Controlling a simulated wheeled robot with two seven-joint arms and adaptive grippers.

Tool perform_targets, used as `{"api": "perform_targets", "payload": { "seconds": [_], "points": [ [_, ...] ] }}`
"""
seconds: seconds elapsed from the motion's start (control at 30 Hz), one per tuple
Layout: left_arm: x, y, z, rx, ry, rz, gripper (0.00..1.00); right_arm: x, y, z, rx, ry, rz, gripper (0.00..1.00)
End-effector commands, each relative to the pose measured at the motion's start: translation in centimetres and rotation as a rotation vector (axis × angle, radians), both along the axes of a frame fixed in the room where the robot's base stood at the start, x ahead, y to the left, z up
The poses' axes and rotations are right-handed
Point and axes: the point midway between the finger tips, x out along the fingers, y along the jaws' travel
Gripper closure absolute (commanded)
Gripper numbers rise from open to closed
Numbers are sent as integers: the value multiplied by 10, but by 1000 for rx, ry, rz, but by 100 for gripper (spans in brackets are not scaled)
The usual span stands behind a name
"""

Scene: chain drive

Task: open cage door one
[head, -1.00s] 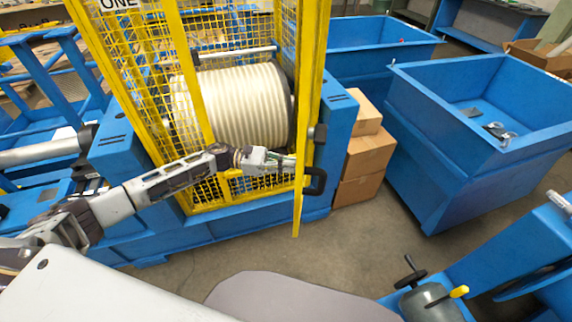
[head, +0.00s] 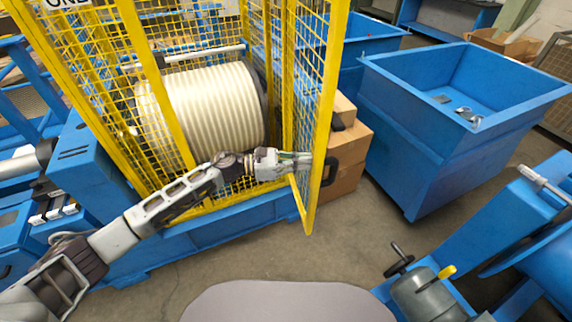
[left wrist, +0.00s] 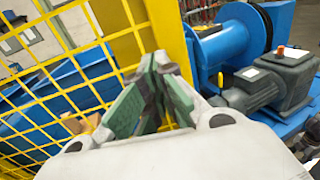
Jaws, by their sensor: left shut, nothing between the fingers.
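The yellow mesh cage door one (head: 312,110) stands partly open, swung out from the front of the yellow cage (head: 150,90). A dark handle (head: 330,172) sits on the far side of its free edge. My left gripper (head: 306,160) is shut and empty on the door's inner side, its fingertips at the door frame at handle height; whether they touch cannot be told. In the left wrist view the shut fingers (left wrist: 160,75) point at the yellow door frame (left wrist: 172,35), with the mesh to the left. My right gripper is not in view.
A large ribbed drum (head: 205,110) sits inside the cage. Cardboard boxes (head: 348,150) stand behind the door, and a blue bin (head: 440,120) is further right. A grey motor (head: 425,295) with a black handwheel is at lower right. Floor between is free.

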Motion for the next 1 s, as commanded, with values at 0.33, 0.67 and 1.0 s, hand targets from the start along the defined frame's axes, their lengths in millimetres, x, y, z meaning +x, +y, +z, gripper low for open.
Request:
{"api": "perform_targets", "payload": {
  "seconds": [0.33, 0.67, 1.0],
  "points": [
    [10, -52, 0, -3, 0, -2, 100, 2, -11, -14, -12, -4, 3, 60],
    [23, -90, 1, -1, 1, 93, 100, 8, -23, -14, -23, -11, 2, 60],
    [29, -104, 0, -1, 1, 135, 100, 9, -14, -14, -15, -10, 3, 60]
  ]
}}
